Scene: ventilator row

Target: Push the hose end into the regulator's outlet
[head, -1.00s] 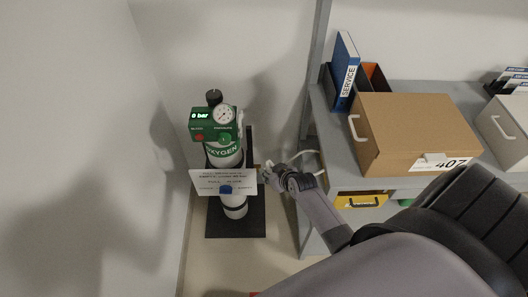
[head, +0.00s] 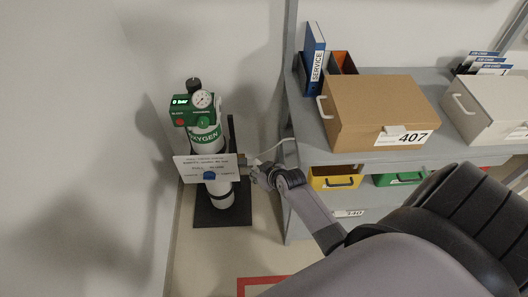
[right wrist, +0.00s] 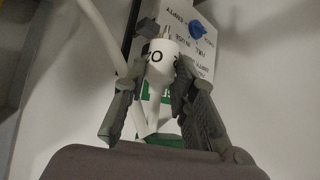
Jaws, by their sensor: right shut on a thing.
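The green regulator (head: 192,108) reads 0 bar and has a round gauge and a red button. It sits on top of the white oxygen cylinder (head: 222,187). My right gripper (head: 250,168) is low at the cylinder's right, by the edge of a white sign panel. In the right wrist view my right gripper (right wrist: 158,90) is shut on the white hose end (right wrist: 161,66), marked with dark letters and with a brass-coloured tip pointing up. The white hose (right wrist: 101,38) passes at the left. The regulator's outlet cannot be made out. My left gripper is not in view.
The white panel (head: 192,164) with a blue knob (head: 209,175) hangs before the cylinder, which stands on a dark base plate (head: 228,216). At right, a grey shelf (head: 300,120) holds a cardboard box (head: 370,115), a blue binder (head: 314,55) and coloured bins.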

